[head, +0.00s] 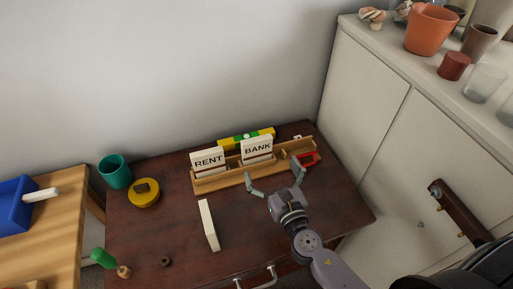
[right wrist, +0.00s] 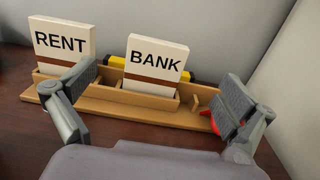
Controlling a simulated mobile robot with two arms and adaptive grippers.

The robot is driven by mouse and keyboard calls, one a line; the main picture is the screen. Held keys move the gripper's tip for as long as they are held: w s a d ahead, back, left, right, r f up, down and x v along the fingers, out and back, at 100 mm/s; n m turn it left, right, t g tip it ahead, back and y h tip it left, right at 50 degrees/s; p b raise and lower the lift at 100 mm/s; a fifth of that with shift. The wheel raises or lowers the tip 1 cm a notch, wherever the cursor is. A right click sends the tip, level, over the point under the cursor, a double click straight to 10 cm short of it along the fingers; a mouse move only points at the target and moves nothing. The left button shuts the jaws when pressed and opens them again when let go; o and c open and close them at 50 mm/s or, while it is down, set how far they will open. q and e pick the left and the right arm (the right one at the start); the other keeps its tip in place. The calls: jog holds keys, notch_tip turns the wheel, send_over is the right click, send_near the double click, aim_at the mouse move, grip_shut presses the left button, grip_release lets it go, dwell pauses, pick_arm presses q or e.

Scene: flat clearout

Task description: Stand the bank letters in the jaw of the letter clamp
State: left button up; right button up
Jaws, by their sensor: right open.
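The bank letters (head: 257,148), a cream block marked BANK with a brown band, stand upright in the wooden letter clamp (head: 225,182). They also show in the right wrist view (right wrist: 155,65), where their lower edge is hidden behind the clamp's front strip. A similar block marked RENT (head: 208,161) stands to their left in the same wooden holder. My right gripper (head: 276,181) is open in front of the clamp, its fingers spread wide and apart from the bank letters. In the right wrist view the fingers (right wrist: 150,95) frame the bank letters, with nothing between them held. My left gripper is not in view.
A yellow round tin (head: 144,194), a teal cup (head: 115,172) and a green-handled stamp (head: 104,259) are at left. A yellow-green object (head: 232,143) lies behind the clamp, a red one (head: 309,159) at its right end.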

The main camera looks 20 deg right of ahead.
aim_at(258, 142)
jog(key=w, duration=0.5)
jog(key=shift+w+a+p, duration=0.1)
jog(key=shift+p, duration=0.2)
jog(key=shift+w, duration=0.45)
jog(key=w, duration=0.4)
jog(key=shift+w+a+r+p, duration=0.15)
jog(key=shift+w+r+p, duration=0.1)
jog(key=shift+p, duration=0.15)
jog(key=shift+w+f, duration=0.1)
jog(key=shift+w, duration=0.25)
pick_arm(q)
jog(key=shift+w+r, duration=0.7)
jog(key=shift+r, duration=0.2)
pick_arm(e)
jog(key=shift+c, duration=0.6)
jog(key=c, duration=1.5)
